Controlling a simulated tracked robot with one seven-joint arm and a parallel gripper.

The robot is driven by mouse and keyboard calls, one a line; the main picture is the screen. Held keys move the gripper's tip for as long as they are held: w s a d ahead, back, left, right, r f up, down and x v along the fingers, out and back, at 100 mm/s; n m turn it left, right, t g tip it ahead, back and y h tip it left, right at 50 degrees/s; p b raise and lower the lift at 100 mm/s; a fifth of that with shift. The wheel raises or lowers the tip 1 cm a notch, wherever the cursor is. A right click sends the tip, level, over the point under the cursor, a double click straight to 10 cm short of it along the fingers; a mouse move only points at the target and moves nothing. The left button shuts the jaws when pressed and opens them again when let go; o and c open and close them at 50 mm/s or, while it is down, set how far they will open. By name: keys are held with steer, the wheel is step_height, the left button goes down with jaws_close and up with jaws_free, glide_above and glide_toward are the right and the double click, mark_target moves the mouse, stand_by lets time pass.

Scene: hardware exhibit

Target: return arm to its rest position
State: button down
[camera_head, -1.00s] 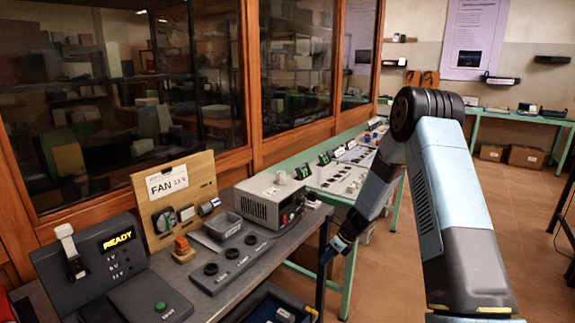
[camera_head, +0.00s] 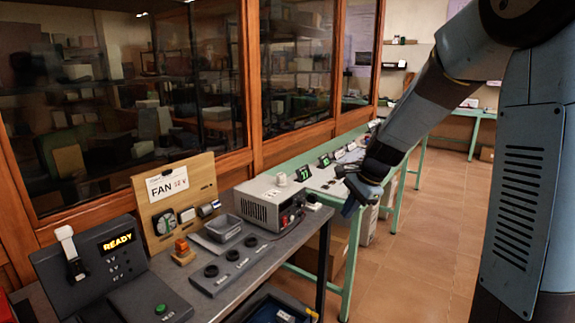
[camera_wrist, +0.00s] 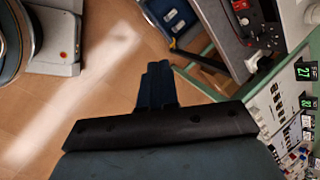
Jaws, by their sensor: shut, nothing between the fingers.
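My gripper (camera_head: 350,206) hangs off the right end of the grey workbench (camera_head: 315,222), in front of the green-edged display table. My blue-grey arm fills the right side of the head view, with its elbow cut off by the top edge. In the wrist view my gripper (camera_wrist: 158,70) shows as two dark fingers close together, shut, with nothing between them.
The bench carries a READY device (camera_head: 100,255), a FAN panel (camera_head: 178,195) and a grey power supply (camera_head: 268,203). A blue bin (camera_head: 272,308) sits low at the bench front. The green table (camera_head: 335,255) stands behind my gripper. The tiled floor (camera_head: 415,250) is clear.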

steer(key=s+d+r+n+t+h, duration=0.1)
steer(key=s+r+n, duration=0.3)
steer(key=s, duration=0.5)
steer(key=s+d+r+n+t+h, duration=0.1)
steer(key=s+d+r+n, duration=0.2)
steer(key=s, duration=0.6)
steer(key=s+d+r+n+t+h, duration=0.1)
steer(key=s+d+r+n, duration=0.1)
steer(key=s+r+n, duration=0.3)
steer(key=s+r, duration=0.1)
steer(key=s, duration=0.2)
steer(key=shift+s+d+n+h, duration=0.4)
